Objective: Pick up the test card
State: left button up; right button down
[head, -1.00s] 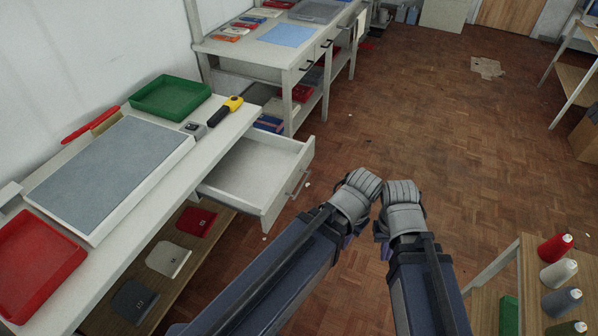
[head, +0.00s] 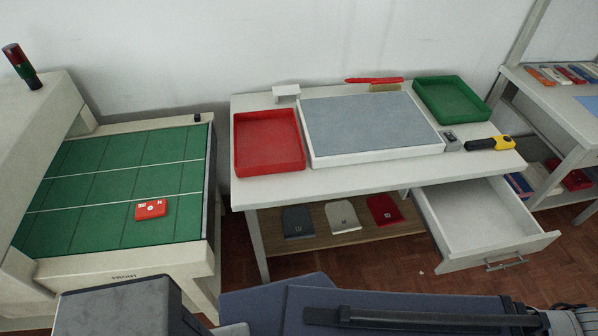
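A small red card with white markings (head: 151,209) lies flat on the green bed (head: 95,225) of the machine at the left in the head view. It looks like the test card, but its markings are too small to read. My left arm crosses the bottom of the view. Only a grey ribbed part at its end, by my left gripper (head: 578,321), shows at the bottom right corner, far from the card. Its fingers cannot be made out. My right gripper is not in view.
A white table right of the machine holds a red tray (head: 268,170), a grey-topped board (head: 370,125), a green tray (head: 452,117) and a yellow-black tool (head: 490,144). Its drawer (head: 485,220) stands open toward me. Coloured plates (head: 342,217) lie on the shelf below.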

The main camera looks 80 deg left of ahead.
aim_at(155, 208)
jog(key=k+u, duration=0.1)
jog(key=u, duration=3.75)
jog(key=j+z, duration=0.1)
jog(key=z, duration=0.3)
jog(key=j+z, duration=0.1)
jog(key=z, duration=0.3)
jog(key=j+z, duration=0.1)
jog(key=z, duration=0.3)
jog(key=k+j+z, duration=0.15)
jog(key=j+z, duration=0.15)
jog(key=j, duration=0.15)
jog(key=k+j+z, duration=0.15)
jog(key=j+z, duration=0.15)
jog(key=k+j+z, duration=0.25)
jog(key=j, duration=0.25)
jog(key=k+j, duration=0.3)
jog(key=j, duration=0.15)
jog(key=k+j+z, duration=0.1)
jog(key=k+j, duration=0.15)
jog(key=j, duration=0.2)
jog(key=i+j, duration=0.1)
